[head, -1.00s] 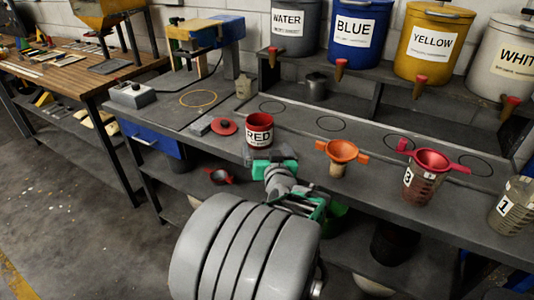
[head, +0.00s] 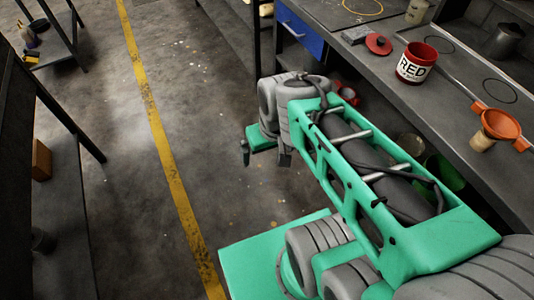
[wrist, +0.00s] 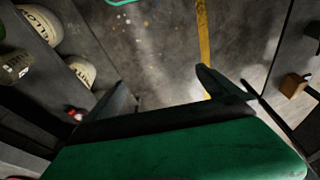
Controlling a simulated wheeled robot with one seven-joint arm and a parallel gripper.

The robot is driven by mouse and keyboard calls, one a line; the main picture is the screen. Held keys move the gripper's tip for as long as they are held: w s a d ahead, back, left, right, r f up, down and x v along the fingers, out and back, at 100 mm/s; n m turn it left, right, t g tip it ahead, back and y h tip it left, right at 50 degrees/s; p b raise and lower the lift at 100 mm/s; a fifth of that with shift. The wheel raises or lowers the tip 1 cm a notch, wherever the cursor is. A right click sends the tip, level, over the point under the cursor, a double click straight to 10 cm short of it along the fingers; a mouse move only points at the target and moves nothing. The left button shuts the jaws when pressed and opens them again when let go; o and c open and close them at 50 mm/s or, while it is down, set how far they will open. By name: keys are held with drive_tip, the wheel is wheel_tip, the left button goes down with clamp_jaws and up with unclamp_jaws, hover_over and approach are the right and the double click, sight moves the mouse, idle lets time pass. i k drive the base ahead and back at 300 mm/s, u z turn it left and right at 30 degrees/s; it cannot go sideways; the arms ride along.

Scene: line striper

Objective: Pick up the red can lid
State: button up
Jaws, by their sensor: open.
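The red can lid (head: 378,44) lies flat on the grey workbench, with a small knob on top. It is just left of the open red can labelled RED (head: 415,63). My gripper (head: 265,157) is out over the floor aisle, left of the bench and well away from the lid. Its two dark fingers stand apart with nothing between them. The wrist view shows the open fingers (wrist: 162,80) over bare floor. I cannot make out the lid in the wrist view.
An orange funnel (head: 500,124) stands on the bench right of the can, and a grey metal cup (head: 505,40) is behind. A blue drawer (head: 300,30) hangs under the bench. Containers sit on its lower shelf. The aisle with the yellow line (head: 160,140) is clear.

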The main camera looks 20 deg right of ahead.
sight(377, 43)
drive_tip(key=z, duration=1.65)
